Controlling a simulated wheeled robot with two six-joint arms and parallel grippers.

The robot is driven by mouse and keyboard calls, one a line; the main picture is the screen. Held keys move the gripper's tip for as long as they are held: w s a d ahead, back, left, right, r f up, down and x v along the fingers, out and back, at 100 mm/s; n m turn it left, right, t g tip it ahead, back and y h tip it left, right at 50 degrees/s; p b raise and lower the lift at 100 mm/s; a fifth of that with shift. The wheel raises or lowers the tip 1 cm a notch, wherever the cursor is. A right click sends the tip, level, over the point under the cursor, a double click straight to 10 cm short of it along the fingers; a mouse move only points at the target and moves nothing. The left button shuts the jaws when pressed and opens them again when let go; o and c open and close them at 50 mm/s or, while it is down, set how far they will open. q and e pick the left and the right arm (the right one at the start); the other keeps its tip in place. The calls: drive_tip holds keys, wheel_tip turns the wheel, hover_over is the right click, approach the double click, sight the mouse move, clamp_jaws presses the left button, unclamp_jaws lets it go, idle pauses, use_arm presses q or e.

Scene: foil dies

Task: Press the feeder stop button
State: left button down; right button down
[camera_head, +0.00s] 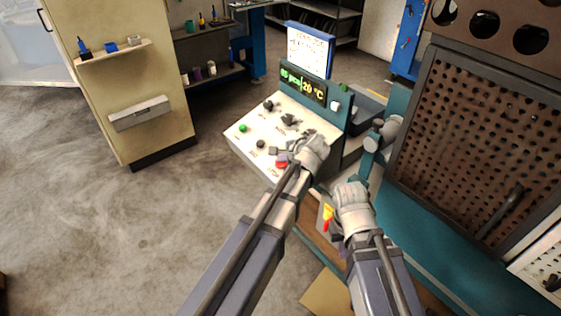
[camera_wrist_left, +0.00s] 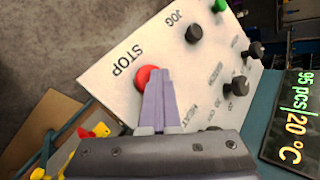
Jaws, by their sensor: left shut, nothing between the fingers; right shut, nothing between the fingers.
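The white control panel (camera_head: 262,133) has a red button (camera_head: 281,164) at its near right corner. In the left wrist view this red button (camera_wrist_left: 145,77) sits beside the printed word STOP. My left gripper (camera_head: 286,156) is shut and empty, over the panel. In the left wrist view its closed fingers (camera_wrist_left: 158,75) overlap the right part of the button; I cannot tell whether they touch it. My right gripper (camera_head: 350,195) is shut and empty, to the right of the panel's near corner. Its fingertips are hard to make out.
Several black knobs and a green button (camera_head: 243,128) are on the same panel. A lit display (camera_head: 303,86) and a sign (camera_head: 309,50) stand behind it. A yellow and red object (camera_head: 328,216) is beside my right gripper. A perforated guard (camera_head: 470,135) stands at right.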

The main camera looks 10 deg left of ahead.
use_arm(q)
drive_tip(key=shift+r, duration=0.1)
drive_tip(key=shift+s+a+r+p, duration=0.15)
drive_tip(key=shift+s+r+p, duration=0.05)
drive_tip(key=shift+r+p, duration=0.7)
drive_tip(key=r+p, duration=0.3)
drive_tip(key=s+a+r+p, duration=0.1)
drive_tip(key=shift+s+r+p, duration=0.1)
drive_tip(key=shift+r+p, duration=0.2)
drive_tip(key=shift+p, duration=0.1)
idle(0.5)
